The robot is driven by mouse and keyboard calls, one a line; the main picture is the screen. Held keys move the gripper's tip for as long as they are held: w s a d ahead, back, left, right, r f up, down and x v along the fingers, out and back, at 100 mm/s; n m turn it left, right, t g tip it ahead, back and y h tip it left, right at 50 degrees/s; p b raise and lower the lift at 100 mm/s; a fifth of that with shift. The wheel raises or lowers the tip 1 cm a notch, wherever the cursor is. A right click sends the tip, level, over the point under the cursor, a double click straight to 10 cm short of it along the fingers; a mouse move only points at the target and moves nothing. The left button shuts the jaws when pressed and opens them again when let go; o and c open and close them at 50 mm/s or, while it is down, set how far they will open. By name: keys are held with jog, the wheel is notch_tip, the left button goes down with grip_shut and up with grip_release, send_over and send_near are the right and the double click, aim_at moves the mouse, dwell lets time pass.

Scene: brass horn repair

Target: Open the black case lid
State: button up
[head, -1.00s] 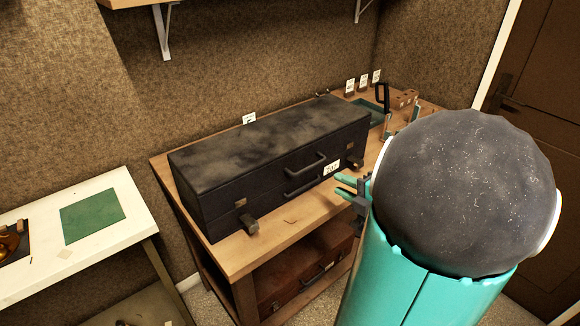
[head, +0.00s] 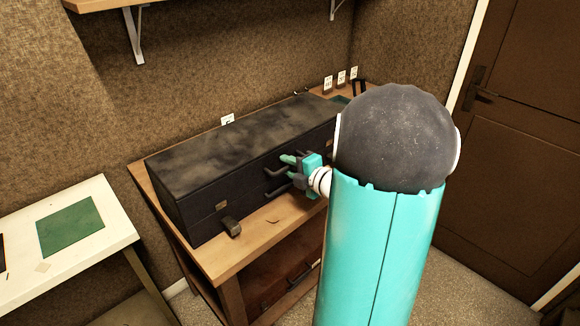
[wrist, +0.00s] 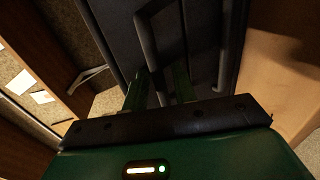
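The black case (head: 180,190) lies on a wooden bench, and its dusty lid (head: 240,135) is shut. Two dark handles sit on its front face, one above the other; the upper handle (head: 273,172) is partly hidden by my gripper. A second bar (wrist: 226,50) shows to the right.
A white table (head: 100,255) with a green mat (head: 70,226) stands left. A door (head: 520,150) is on the right.

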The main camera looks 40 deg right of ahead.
grip_shut()
jog(key=shift+r, duration=0.15)
